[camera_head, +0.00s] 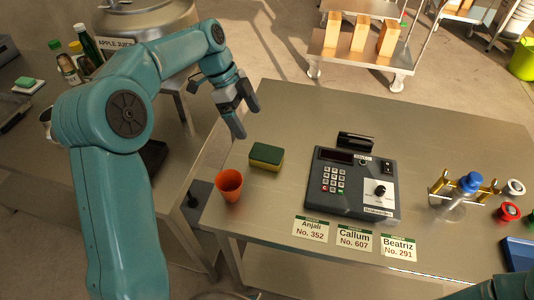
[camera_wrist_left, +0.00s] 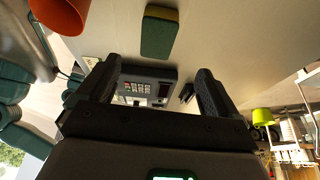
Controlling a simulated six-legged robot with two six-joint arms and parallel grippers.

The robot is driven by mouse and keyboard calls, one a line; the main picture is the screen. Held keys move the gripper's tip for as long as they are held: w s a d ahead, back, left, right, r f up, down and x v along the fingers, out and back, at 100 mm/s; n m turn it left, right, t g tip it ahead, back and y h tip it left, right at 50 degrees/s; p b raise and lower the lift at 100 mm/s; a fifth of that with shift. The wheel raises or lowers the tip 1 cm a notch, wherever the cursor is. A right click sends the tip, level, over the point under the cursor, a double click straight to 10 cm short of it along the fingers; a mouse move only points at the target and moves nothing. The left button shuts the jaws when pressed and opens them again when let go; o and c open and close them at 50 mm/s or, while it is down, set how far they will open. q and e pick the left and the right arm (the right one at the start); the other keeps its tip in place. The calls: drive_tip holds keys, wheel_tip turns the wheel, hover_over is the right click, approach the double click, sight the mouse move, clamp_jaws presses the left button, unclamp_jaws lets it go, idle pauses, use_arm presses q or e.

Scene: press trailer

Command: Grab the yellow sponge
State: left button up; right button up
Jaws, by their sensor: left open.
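The yellow sponge (camera_head: 266,157) with a dark green top lies on the metal table, near its left edge, just behind an orange cup. It also shows in the left wrist view (camera_wrist_left: 159,33), at the top, beyond the fingers. My left gripper (camera_head: 246,112) is open and empty. It hangs above the table's left edge, behind and to the left of the sponge, apart from it. In the left wrist view my left gripper (camera_wrist_left: 158,85) shows both fingers spread with nothing between them. Only a bit of teal arm shows at the bottom right of the head view; the right gripper is not seen.
The orange cup (camera_head: 229,185) stands in front of the sponge, close to it. A grey keypad device (camera_head: 353,185) sits to the right, with name cards (camera_head: 354,236) in front. A brass rack with a blue-capped bottle (camera_head: 468,184) stands farther right. The table's back area is clear.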

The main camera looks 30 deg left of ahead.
sight(266, 152)
use_arm(q)
drive_tip(key=x, duration=0.7)
drive_tip(key=shift+s+d+f, duration=0.1)
drive_tip(key=shift+d+f, duration=0.05)
drive_tip(key=shift+f, duration=0.05)
drive_tip(key=shift+d+f, duration=0.3)
drive_tip(key=shift+f, duration=0.15)
drive_tip(key=p+x, duration=0.1)
drive_tip(key=x, duration=0.2)
drive_tip(key=shift+d+f, duration=0.25)
drive_tip(key=shift+f, duration=0.1)
drive_tip(key=shift+d+f, duration=0.2)
drive_tip(key=shift+f, duration=0.3)
drive_tip(key=c, duration=1)
